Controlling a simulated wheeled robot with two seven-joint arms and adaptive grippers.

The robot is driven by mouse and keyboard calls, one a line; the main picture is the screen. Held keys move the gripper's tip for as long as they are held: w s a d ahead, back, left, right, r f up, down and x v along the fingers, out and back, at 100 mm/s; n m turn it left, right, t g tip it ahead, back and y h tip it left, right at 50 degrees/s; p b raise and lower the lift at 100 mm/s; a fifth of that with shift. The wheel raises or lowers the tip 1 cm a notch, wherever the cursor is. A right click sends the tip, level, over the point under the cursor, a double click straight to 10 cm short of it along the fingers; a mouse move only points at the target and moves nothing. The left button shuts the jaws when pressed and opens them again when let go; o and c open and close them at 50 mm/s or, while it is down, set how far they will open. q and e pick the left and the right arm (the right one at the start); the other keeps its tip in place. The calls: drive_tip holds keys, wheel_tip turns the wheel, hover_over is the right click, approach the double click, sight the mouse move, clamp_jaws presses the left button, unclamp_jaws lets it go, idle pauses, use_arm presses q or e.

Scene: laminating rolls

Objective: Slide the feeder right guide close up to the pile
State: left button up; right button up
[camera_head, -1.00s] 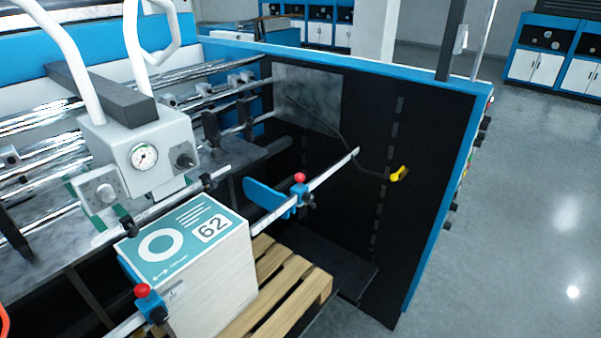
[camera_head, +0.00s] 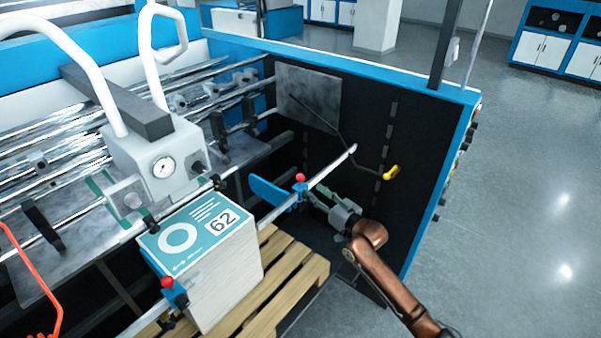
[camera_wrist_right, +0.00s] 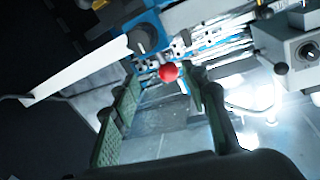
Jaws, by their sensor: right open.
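The pile (camera_head: 215,275) is a tall white stack with a teal "62" top sheet, standing on a wooden pallet. The feeder right guide (camera_head: 268,192) is a blue plate on a pale graduated bar (camera_head: 335,167), with a red knob (camera_head: 300,178) on its block. A clear gap separates this guide from the pile. My right gripper (camera_head: 314,198) is open beside the guide's block, on its right side. In the right wrist view the red knob (camera_wrist_right: 168,72) shows between the spread green fingers (camera_wrist_right: 163,82); contact cannot be told. My left gripper is out of view.
Another blue guide block with a red knob (camera_head: 168,283) sits at the pile's lower left. The pallet (camera_head: 290,275) extends right of the pile. A black side panel with a yellow-ended lever (camera_head: 390,172) stands behind my right arm. A gauge box (camera_head: 165,165) is above the pile.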

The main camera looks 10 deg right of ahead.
sight(303, 180)
drive_tip(key=shift+a+r, duration=0.3)
drive_tip(key=shift+r, duration=0.65)
drive_tip(key=shift+w+a+r, duration=0.1)
drive_tip(key=shift+w+a, duration=0.05)
drive_tip(key=shift+w, duration=0.1)
drive_tip(key=p+x, duration=0.1)
drive_tip(key=x, duration=0.6)
drive_tip(key=shift+w, duration=0.1)
drive_tip(key=shift+c, duration=0.6)
clamp_jaws()
